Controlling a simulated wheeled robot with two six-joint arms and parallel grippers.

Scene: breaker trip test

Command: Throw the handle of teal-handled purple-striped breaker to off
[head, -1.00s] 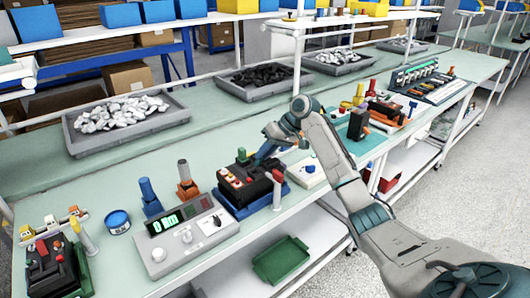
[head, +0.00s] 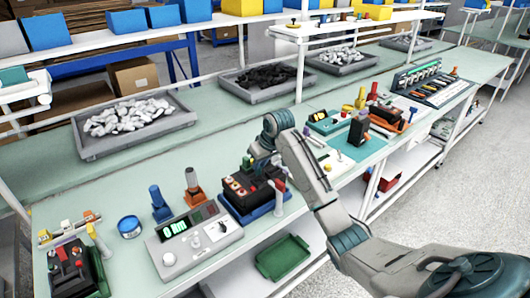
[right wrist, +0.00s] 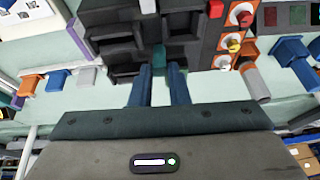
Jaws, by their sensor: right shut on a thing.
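My right gripper (right wrist: 160,78) has its two blue fingers closed on the small teal handle (right wrist: 160,57) of a black breaker block (right wrist: 110,42). A purple strip (right wrist: 82,38) shows along the block's left side in the right wrist view. In the head view the same black breaker (head: 240,190) stands on a blue base at the middle of the bench. My right gripper (head: 257,171) reaches its far side there, and the arm hides the handle. I cannot tell the handle's exact position. My left gripper is not in view.
A grey meter box (head: 194,240) with a green display stands left of the breaker. Blue and orange posts stand behind it. Another black breaker (head: 75,268) is at far left. A white panel (head: 313,170) lies to the right. A green tray (head: 283,257) sits below.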

